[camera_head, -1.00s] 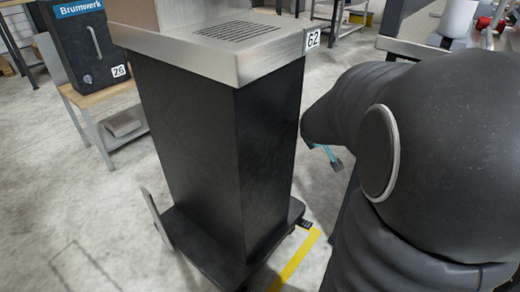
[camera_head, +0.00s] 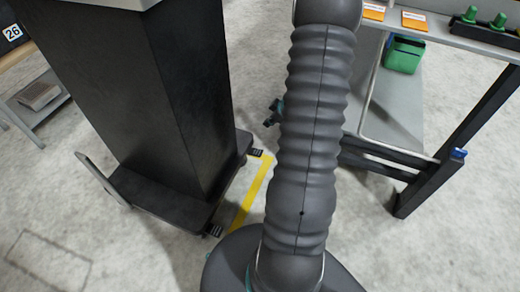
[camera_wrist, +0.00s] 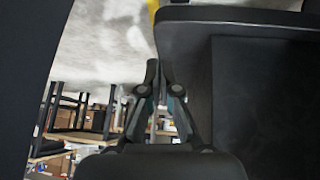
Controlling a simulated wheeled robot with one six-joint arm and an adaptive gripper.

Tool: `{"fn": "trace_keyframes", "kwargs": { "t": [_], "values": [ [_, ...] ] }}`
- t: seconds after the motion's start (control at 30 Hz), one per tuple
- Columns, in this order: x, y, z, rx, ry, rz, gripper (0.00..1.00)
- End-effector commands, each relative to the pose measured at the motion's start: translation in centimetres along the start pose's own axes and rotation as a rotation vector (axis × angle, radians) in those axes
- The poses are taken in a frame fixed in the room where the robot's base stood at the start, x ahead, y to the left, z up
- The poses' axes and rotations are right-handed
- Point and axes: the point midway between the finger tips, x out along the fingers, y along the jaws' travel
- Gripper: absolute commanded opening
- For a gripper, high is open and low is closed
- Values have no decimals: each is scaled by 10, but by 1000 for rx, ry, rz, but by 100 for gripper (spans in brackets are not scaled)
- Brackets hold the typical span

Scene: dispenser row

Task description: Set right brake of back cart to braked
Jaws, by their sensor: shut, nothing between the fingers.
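A black cart (camera_head: 180,90) stands on a low black base (camera_head: 160,203) at the left in the head view. Two small ridged dark pedals stick out from the base's right side, one at the far corner (camera_head: 255,152) and one at the near corner (camera_head: 214,230). I cannot tell their setting, or whether this is the back cart. My gripper (camera_wrist: 157,72) is shut and empty in the wrist view, beside the cart's dark base edge (camera_wrist: 235,18) and body. In the head view only a bit of my gripper (camera_head: 271,113) shows; my arm hides the rest.
Yellow floor tape (camera_head: 252,195) runs beside the cart. A grey bench (camera_head: 400,125) with dark legs and a green bin (camera_head: 404,54) stands at the right. A low stand (camera_head: 40,95) is at the far left. The floor at the front left is clear.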

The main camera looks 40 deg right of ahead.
Motion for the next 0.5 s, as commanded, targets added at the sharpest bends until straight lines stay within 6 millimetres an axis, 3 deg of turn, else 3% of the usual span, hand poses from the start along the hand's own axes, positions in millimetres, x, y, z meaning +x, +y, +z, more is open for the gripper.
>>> {"fn": "trace_keyframes", "kwargs": {
  "t": [0.2,0.5],
  "values": [
    [15,-15,28,14,13,-96,0],
    [18,-19,33,15,16,-118,0]
  ]
}}
